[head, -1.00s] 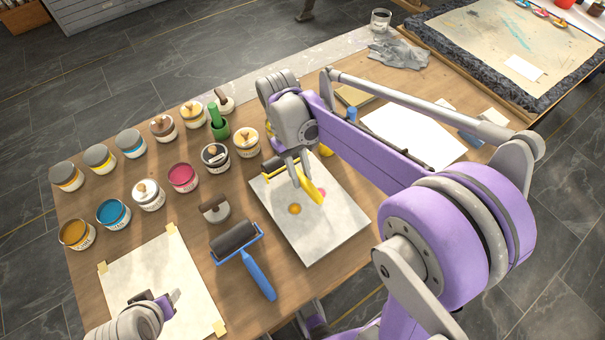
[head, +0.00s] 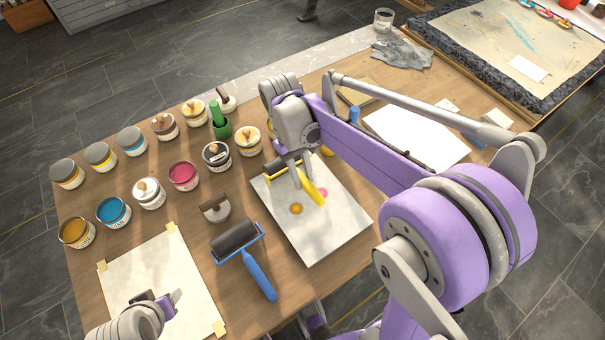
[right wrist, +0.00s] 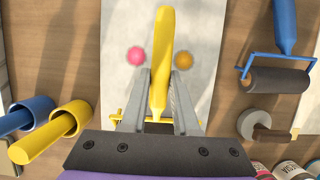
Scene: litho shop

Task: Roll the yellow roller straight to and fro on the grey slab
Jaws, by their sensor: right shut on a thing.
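The yellow roller has a yellow handle (head: 314,194) and a dark cylinder (head: 273,168) at the far end of the grey slab (head: 334,229). My right gripper (head: 301,180) is shut on the handle, above the slab. In the right wrist view the handle (right wrist: 163,45) stands between the two fingers, and the dark cylinder is mostly hidden behind the gripper. I cannot tell whether the cylinder touches the slab. An orange ink spot (head: 296,209) and a pink one (head: 322,193) lie on the slab. My left gripper (head: 173,298) is at the lower left, over the taped paper.
Several ink jars (head: 184,176) stand in rows farther left. A white sheet (head: 415,137) lies to the right, partly behind my right arm. The slab's near part is clear.

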